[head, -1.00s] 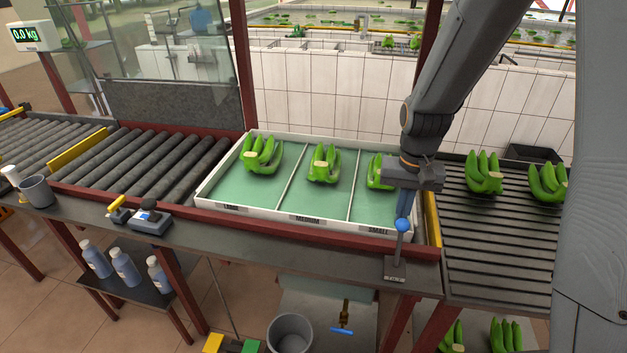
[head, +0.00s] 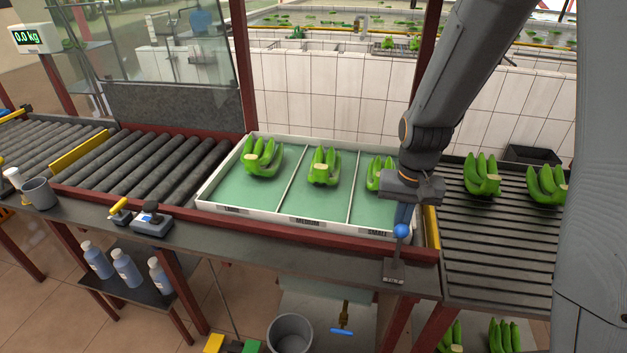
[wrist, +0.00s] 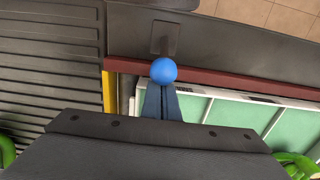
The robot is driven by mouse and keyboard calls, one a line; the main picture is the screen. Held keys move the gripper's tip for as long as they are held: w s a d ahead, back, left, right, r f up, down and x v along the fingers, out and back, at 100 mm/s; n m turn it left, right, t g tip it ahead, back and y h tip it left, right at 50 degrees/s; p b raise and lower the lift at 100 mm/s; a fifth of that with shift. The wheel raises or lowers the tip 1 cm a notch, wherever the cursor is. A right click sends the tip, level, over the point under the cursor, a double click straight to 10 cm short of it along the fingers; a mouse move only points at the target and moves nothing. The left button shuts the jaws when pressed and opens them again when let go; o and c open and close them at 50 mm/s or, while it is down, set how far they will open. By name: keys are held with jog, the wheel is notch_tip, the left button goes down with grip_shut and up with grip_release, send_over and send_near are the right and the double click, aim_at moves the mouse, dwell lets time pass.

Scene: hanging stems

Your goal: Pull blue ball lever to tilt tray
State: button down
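The blue ball (head: 401,231) tops a short lever whose base plate (head: 394,272) sits on the dark front ledge, at the tray's right front corner. The white-rimmed tray (head: 275,215) has a green floor with three compartments, each holding a green banana bunch (head: 324,167). My gripper (head: 403,222) points down just above and behind the ball. In the wrist view, its blue-grey fingers (wrist: 163,88) lie side by side with only a thin dark line between them. Their tips reach the ball (wrist: 163,70); whether they touch it I cannot tell.
A slatted conveyor (head: 490,240) with banana bunches (head: 482,175) lies to the right, past a yellow strip (head: 432,228). A roller conveyor (head: 150,165) lies to the left. A small joystick box (head: 152,222) and a grey cup (head: 38,192) stand on the front ledge.

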aim_at(398, 252)
jog(key=shift+s+a+f+p, duration=0.1)
jog(key=shift+s+a+p, duration=0.15)
jog(key=shift+s, duration=0.75)
jog(key=shift+s+a+r+p, duration=0.1)
jog(key=shift+s+p, duration=0.3)
jog(key=shift+s, duration=0.65)
jog(key=shift+s+a+f+p, duration=0.1)
jog(key=shift+s+a+p, duration=0.15)
jog(key=shift+s, duration=0.75)
jog(key=shift+w+d, duration=0.15)
jog(key=shift+w, duration=0.5)
notch_tip(398, 252, up, 8)
jog(key=p, duration=0.7)
jog(key=shift+w, duration=0.1)
notch_tip(398, 252, up, 2)
jog(key=shift+r, duration=0.1)
